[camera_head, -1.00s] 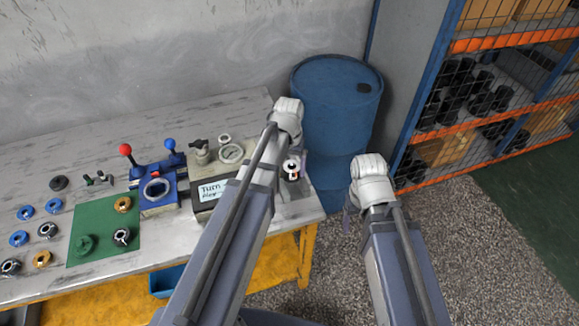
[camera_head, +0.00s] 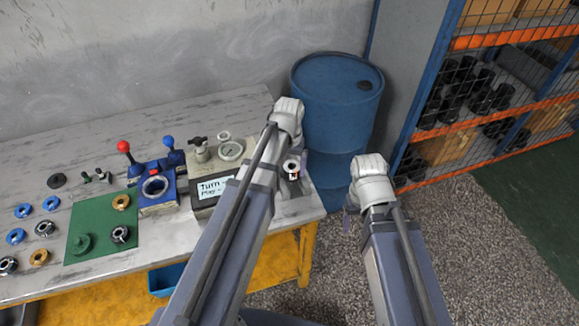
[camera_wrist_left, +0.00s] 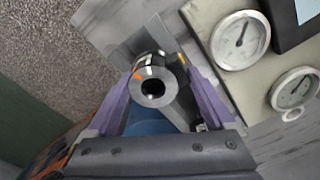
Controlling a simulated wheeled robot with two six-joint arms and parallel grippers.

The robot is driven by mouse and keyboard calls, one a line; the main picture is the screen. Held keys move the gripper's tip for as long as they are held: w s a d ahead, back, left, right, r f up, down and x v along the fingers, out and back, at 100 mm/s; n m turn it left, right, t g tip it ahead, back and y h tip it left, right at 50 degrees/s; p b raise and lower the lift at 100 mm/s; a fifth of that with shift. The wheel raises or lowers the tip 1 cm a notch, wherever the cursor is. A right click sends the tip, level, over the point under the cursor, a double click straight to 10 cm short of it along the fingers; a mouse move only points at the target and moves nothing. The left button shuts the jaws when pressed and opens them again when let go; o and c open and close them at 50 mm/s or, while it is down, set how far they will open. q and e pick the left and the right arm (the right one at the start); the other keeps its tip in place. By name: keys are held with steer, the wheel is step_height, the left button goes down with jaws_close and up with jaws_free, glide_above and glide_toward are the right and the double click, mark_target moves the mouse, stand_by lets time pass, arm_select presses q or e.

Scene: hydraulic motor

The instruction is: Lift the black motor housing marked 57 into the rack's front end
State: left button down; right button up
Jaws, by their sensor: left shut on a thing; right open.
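A dark cylinder with a bright ring-shaped end face (camera_head: 291,166), apparently the motor housing, is at the table's right end, partly behind my left arm. In the left wrist view the housing (camera_wrist_left: 153,78) shows an orange mark and a dark central hole; no number is readable. My left gripper (camera_wrist_left: 158,92) has its purple fingers on either side of it and is shut on it. A grey metal stand (camera_wrist_left: 122,57) is directly beyond the housing; I cannot tell whether they touch. My right gripper (camera_head: 347,197) is open and empty, right of the table, mostly hidden by its wrist.
A gauge unit (camera_head: 231,150) with a sign stands left of my left arm. A blue fixture (camera_head: 158,200) and a green mat (camera_head: 95,245) lie further left. A blue drum (camera_head: 335,100) stands behind. An orange-and-blue shelf rack (camera_head: 440,130) with black parts is at right.

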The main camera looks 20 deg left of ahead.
arm_select(q)
steer(key=shift+f+b, duration=0.35)
stand_by(0.3)
jaws_free()
steer(key=shift+r, duration=0.15)
steer(key=shift+r+p, duration=3.4)
steer(key=shift+p, duration=0.15)
steer(key=shift+f, duration=0.2)
